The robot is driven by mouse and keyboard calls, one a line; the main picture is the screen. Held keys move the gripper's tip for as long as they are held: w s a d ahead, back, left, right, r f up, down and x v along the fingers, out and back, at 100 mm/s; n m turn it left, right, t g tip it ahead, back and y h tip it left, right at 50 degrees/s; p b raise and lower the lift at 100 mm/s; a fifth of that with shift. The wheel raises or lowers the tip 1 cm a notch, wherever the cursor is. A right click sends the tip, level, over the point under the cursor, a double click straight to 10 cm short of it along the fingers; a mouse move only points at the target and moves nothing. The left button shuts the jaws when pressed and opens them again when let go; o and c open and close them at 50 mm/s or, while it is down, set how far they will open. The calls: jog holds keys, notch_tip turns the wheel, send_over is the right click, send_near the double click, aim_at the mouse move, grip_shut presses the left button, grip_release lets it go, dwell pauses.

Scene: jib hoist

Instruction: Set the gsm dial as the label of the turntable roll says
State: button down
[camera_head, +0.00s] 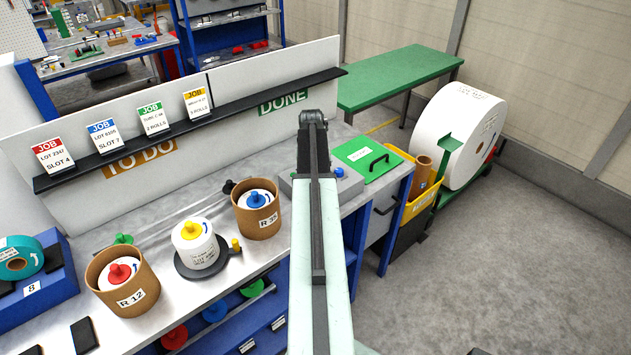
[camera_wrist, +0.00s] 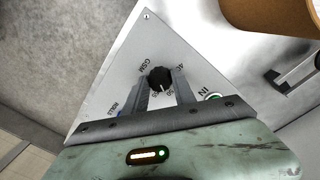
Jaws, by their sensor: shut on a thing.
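The gsm dial (camera_wrist: 159,75) is a black knob on a pale triangular-looking panel (camera_wrist: 120,62), marked GSM, with small numbers around it in the wrist view. My gripper (camera_wrist: 162,92) is shut on the knob, one finger on each side. The numbers are partly hidden by the fingers and the pointer setting is unclear. In the head view, my arm hides the dial and the fingertips. The turntable roll (camera_head: 196,250) is white with a yellow plug and stands on a dark round turntable (camera_head: 184,272).
Cardboard tubs R 12 (camera_head: 104,299) and R 35 (camera_head: 242,220) flank the turntable. A green lid (camera_head: 362,166) with a black handle lies right of my arm. Job cards (camera_head: 196,102) stand on the shelf behind. A large white roll (camera_head: 450,138) stands far right; floor before it is clear.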

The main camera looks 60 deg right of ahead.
jog(key=shift+n, duration=0.6)
jog(key=c, duration=1)
grip_release()
jog(key=shift+c, duration=0.2)
notch_tip(320, 180, up, 8)
jog(key=p, duration=0.8)
jog(key=shift+w+a, duration=0.1)
jog(key=shift+w, duration=0.05)
jog(key=shift+f, duration=0.1)
